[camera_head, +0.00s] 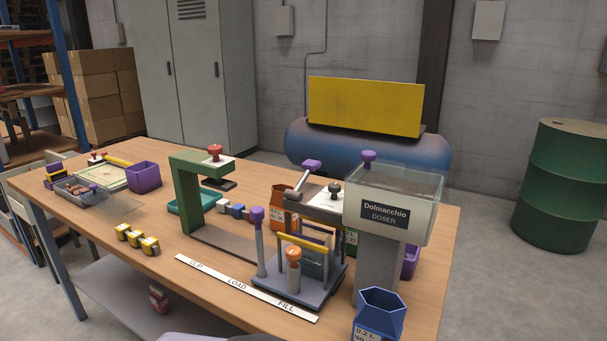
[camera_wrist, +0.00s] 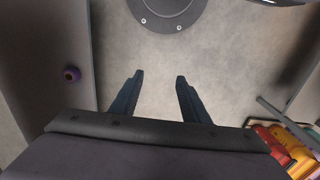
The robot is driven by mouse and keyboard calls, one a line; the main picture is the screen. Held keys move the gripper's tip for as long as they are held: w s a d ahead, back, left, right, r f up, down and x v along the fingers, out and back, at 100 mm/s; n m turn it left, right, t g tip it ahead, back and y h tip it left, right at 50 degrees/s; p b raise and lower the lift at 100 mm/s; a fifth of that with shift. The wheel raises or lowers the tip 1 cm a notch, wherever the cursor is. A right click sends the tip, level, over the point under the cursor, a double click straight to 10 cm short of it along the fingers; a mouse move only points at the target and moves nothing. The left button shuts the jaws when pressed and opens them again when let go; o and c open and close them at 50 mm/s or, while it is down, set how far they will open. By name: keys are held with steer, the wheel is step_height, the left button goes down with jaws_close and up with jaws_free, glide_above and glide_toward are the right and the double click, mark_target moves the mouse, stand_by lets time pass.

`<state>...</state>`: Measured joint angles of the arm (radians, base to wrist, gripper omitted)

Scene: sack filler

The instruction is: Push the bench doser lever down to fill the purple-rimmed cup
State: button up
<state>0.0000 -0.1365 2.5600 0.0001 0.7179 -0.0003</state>
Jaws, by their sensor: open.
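The bench doser (camera_head: 384,213) stands at the right end of the table, a pale box with a clear-sided top on a grey column. A purple knob (camera_head: 368,156) shows at its top. A lever with a purple grip (camera_head: 312,163) slants up just left of it; I cannot tell which of these is the doser's lever. A blue six-sided cup (camera_head: 380,301) marked 0.2 L stands in front of the doser. I cannot make out a purple rim on any cup. My gripper (camera_wrist: 157,76) is open and empty over bare floor in the wrist view, away from these things.
A green press frame (camera_head: 188,198), yellow blocks (camera_head: 137,239) and a purple bin (camera_head: 143,177) stand on the wooden table. A rack with purple and orange knobs (camera_head: 297,290) is left of the doser.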

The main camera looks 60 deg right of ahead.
steer(key=shift+r, duration=0.1)
steer(key=c, duration=0.7)
steer(key=shift+w+d+r, duration=0.1)
steer(key=shift+w+r, duration=0.05)
steer(key=shift+r, duration=0.1)
jaws_close()
steer(key=w+d+r+m+p, duration=0.2)
steer(key=w+d+r+p, duration=0.2)
steer(key=d+r+p, duration=0.4)
steer(key=w+d+r+m+p, duration=0.1)
steer(key=w+d+r+p, duration=0.2)
steer(key=d+r+p, duration=0.6)
steer(key=w+d+r+m+p, duration=0.2)
steer(key=w+d+r+p, duration=0.3)
steer(key=r, duration=0.6)
steer(key=s+d+r+m+p, duration=0.2)
steer(key=s+d+r+p, duration=0.2)
steer(key=d+r+p, duration=0.3)
steer(key=s+d+r+m+p, duration=0.2)
steer(key=s+d+r+p, duration=0.3)
steer(key=d+r+p, duration=0.2)
steer(key=s+d+r+m+y+p, duration=0.1)
steer(key=s+d+r+p, duration=0.3)
steer(key=d+r+p, duration=0.3)
steer(key=d+r, duration=0.2)
steer(key=d, duration=0.2)
steer(key=shift+s+r+m+g, duration=0.25)
steer(key=shift+m+g, duration=0.15)
steer(key=shift+f, duration=0.1)
